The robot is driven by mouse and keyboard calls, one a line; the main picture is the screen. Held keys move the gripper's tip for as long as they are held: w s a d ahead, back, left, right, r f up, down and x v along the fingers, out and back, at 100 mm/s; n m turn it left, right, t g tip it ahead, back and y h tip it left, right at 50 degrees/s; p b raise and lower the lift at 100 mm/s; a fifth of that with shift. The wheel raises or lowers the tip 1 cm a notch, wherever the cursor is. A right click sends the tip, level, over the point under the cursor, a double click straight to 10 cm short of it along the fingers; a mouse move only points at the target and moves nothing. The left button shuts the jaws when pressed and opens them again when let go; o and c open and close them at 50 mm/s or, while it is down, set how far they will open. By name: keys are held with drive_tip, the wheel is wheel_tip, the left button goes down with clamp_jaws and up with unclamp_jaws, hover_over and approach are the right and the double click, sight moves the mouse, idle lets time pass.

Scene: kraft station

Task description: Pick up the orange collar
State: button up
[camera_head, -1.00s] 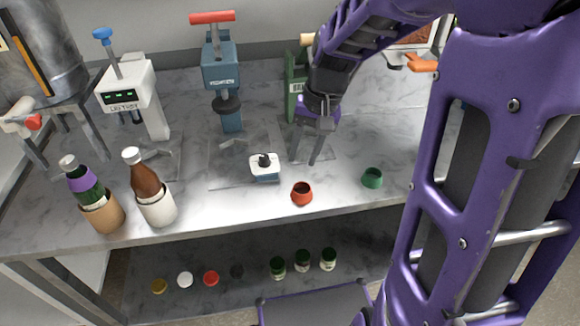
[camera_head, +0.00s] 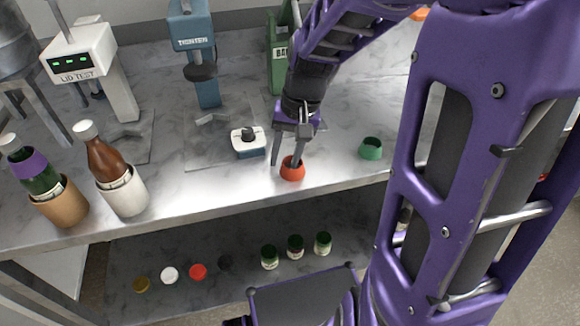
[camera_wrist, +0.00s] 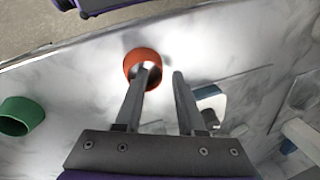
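The orange collar (camera_head: 292,174) is a small red-orange ring with an open top, upright near the front edge of the worktop. It also shows in the wrist view (camera_wrist: 130,62). My gripper (camera_head: 286,162) points down at it with its two fingers apart and nothing held. In the wrist view (camera_wrist: 164,70), one fingertip overlaps the collar's opening and the other is outside its rim. I cannot tell whether the first finger is inside the ring or just above it, or whether it touches. Part of the opening is hidden behind that finger.
A green collar (camera_head: 371,149) stands to the right. A small white-and-blue device (camera_head: 248,142) sits close to the left of my fingers. Bottles in a tan holder (camera_head: 66,207) and a white holder (camera_head: 127,193) stand further left. Caps and jars sit on the lower shelf (camera_head: 220,290).

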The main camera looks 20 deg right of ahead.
drive_tip(key=shift+a+f, duration=0.15)
drive_tip(key=shift+f, duration=0.35)
clamp_jaws()
